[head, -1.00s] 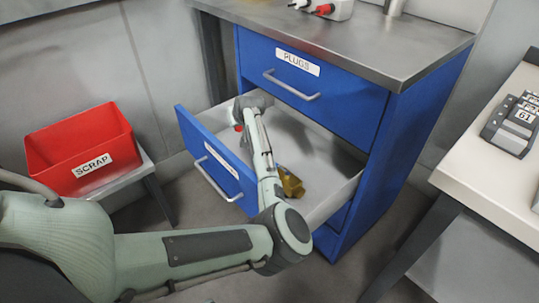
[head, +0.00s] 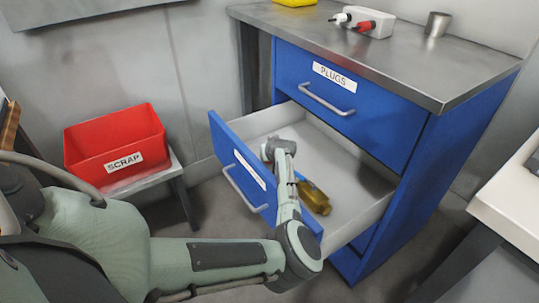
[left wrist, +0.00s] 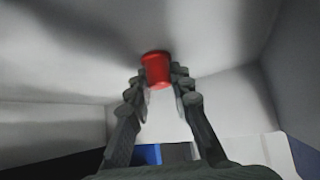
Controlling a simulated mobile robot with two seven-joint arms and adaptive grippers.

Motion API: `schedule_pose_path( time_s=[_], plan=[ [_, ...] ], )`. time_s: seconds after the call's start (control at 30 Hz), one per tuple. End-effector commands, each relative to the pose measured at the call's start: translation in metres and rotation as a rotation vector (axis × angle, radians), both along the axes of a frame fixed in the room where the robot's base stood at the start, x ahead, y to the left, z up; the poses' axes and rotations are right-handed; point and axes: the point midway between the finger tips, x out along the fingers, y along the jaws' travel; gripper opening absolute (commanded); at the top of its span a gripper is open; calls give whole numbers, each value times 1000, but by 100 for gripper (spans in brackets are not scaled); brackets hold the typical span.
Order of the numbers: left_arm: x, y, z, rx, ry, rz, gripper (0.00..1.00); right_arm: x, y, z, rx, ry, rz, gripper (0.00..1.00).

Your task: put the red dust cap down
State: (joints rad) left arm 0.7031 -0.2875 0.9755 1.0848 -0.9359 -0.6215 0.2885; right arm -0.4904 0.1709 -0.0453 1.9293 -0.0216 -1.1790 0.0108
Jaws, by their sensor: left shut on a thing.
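The red dust cap (left wrist: 157,71) is between the fingertips of my left gripper (left wrist: 158,84) in the left wrist view. My left gripper is shut on it. In the head view my left gripper (head: 274,150) is inside the open lower drawer (head: 345,222), near its left side. The cap is hidden there by the gripper and arm. In the wrist view the pale drawer interior lies around the cap. I cannot tell whether the cap touches the drawer floor. My right gripper is not in view.
An amber-yellow object (head: 314,198) lies in the drawer beside my forearm. The drawer's right part is bare. A red scrap bin (head: 113,143) stands at left on a small stand. A white block with red and black plugs (head: 362,22) and a metal cup (head: 437,24) stand on the cabinet top.

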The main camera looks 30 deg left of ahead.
Motion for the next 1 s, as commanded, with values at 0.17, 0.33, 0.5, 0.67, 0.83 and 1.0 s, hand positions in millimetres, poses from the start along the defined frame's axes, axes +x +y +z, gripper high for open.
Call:
schedule_pose_path(
  time_s=[0.17,0.33,0.5,0.67,0.83,1.0],
  plan=[
    [0,0,-2,-1,1,0,29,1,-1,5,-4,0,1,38],
    [0,0,-2,-1,1,0,41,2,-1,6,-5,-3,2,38],
    [0,0,-2,-1,1,0,41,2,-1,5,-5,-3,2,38],
    [-1,-2,4,0,0,0,41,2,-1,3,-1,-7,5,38],
    [-16,-17,25,0,-1,-1,41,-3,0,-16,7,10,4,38],
    [-31,-28,44,4,4,0,41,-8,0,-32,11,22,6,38]
  ],
)
